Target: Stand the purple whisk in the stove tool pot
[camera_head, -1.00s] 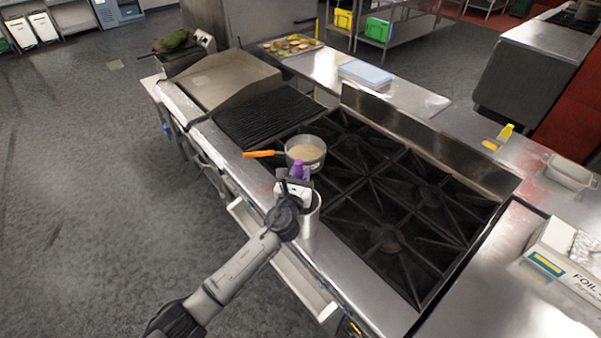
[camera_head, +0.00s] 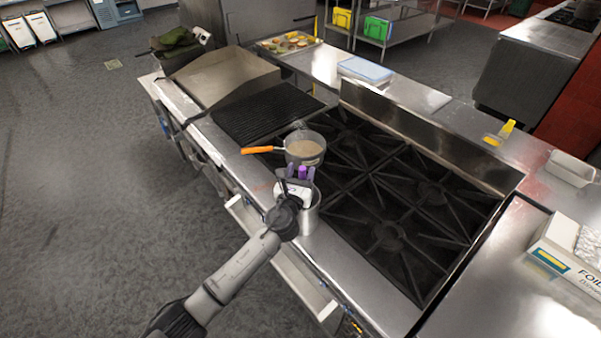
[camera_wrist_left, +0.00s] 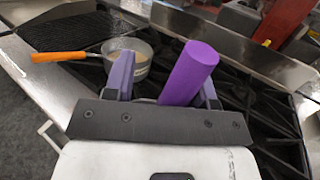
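The purple whisk's handle (camera_head: 302,172) points up between the fingers of my left gripper (camera_head: 299,175). In the left wrist view the handle (camera_wrist_left: 190,72) leans close to the right-hand finger, with a clear gap to the left-hand finger, so the gripper (camera_wrist_left: 163,80) is open around it. The whisk's lower part is hidden behind the gripper. The metal stove tool pot (camera_head: 311,217) stands on the stove's front ledge, directly below and partly behind my gripper. The handle appears to rise from over it, but the pot's inside is hidden. My right gripper is out of view.
A saucepan (camera_head: 306,150) with an orange handle (camera_head: 262,150) sits on the stove just beyond the gripper; it also shows in the left wrist view (camera_wrist_left: 140,62). Black burner grates (camera_head: 390,195) lie to the right. A foil box (camera_head: 560,255) is at the far right.

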